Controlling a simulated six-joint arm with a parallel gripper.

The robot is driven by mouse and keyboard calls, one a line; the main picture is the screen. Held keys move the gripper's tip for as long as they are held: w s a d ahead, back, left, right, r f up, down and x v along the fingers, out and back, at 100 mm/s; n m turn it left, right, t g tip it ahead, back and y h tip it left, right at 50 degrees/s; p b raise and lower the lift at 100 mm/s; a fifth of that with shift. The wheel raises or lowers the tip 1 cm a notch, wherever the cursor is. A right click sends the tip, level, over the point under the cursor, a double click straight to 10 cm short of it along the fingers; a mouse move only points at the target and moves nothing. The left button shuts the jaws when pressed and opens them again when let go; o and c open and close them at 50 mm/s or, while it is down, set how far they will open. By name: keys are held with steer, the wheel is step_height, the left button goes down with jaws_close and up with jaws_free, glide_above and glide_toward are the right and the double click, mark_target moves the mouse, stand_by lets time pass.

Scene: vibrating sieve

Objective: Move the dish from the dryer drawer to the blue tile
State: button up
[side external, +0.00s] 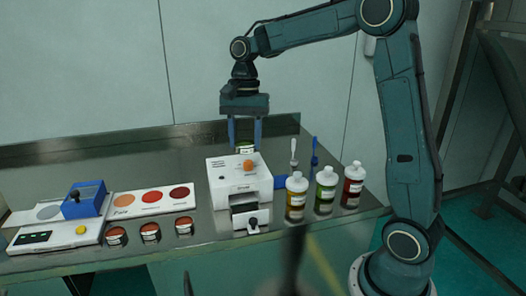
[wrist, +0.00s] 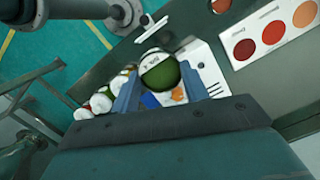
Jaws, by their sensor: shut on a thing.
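My gripper (side external: 245,138) points down, shut on a small round dish (side external: 245,149) with a white label. In the wrist view the dish (wrist: 159,73) shows a dark green content and sits between the two blue fingers. It is held up above the bench, behind or over the back of the white dryer (side external: 238,178).
Several capped bottles (side external: 325,192) stand right of the dryer, with a white spoon (side external: 294,150) and a blue brush (side external: 314,152) behind. Left are a colour card (side external: 140,205), several red dishes (side external: 150,232) and a blue-and-white device (side external: 83,200). The bench behind is clear.

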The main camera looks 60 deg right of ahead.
steer(key=shift+d, duration=0.1)
steer(key=w+d, duration=0.1)
steer(key=d, duration=0.8)
glide_above(281, 181)
steer(key=shift+w+d+f, duration=0.15)
steer(key=shift+d+f, duration=0.05)
steer(key=shift+d, duration=0.05)
steer(key=shift+f, duration=0.1)
step_height(281, 181, down, 16)
steer(key=shift+r, duration=0.25)
steer(key=shift+f, duration=2.1)
steer(key=shift+f, duration=0.15)
